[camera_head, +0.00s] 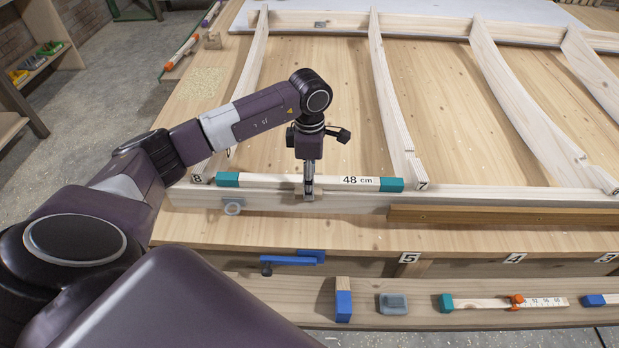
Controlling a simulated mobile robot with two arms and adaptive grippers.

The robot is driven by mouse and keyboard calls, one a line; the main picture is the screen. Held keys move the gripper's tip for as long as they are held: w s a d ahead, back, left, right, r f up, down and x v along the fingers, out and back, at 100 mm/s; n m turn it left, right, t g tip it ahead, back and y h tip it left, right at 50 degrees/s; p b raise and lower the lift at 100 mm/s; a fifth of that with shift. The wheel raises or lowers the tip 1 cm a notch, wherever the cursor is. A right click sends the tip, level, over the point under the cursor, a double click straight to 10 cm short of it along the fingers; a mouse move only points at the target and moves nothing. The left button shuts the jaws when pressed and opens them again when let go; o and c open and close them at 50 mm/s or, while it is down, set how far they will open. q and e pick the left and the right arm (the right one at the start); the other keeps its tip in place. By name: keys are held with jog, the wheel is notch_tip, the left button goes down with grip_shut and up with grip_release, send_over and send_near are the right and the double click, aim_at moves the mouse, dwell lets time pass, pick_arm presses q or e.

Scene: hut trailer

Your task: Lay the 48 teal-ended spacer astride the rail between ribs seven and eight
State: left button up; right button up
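The 48 cm spacer (262,181), a pale wooden bar with teal ends, lies lengthwise along the top of the front rail (265,199). Its left end is beside rib eight (240,90), and its right end is close to rib seven (393,90). A small wooden block at its middle overlaps the rail's front face. My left gripper (309,190) points straight down at this middle, its fingers closed together on the spacer. The far finger is hidden. How firmly the spacer rests on the rail cannot be told. My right gripper is not in view.
More ribs (520,105) stand to the right. A brown strip (500,215) runs along the rail's front. A blue clamp (292,259) hangs at the table edge. The lower shelf holds a blue-ended block (343,301), a grey block (393,304) and a teal-ended scale bar (505,302).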

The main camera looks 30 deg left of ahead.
pick_arm(q)
jog(key=shift+f, duration=0.2)
jog(key=o, duration=1.8)
jog(key=shift+c, duration=0.2)
jog(key=shift+r, duration=0.1)
notch_tip(320, 180, up, 12)
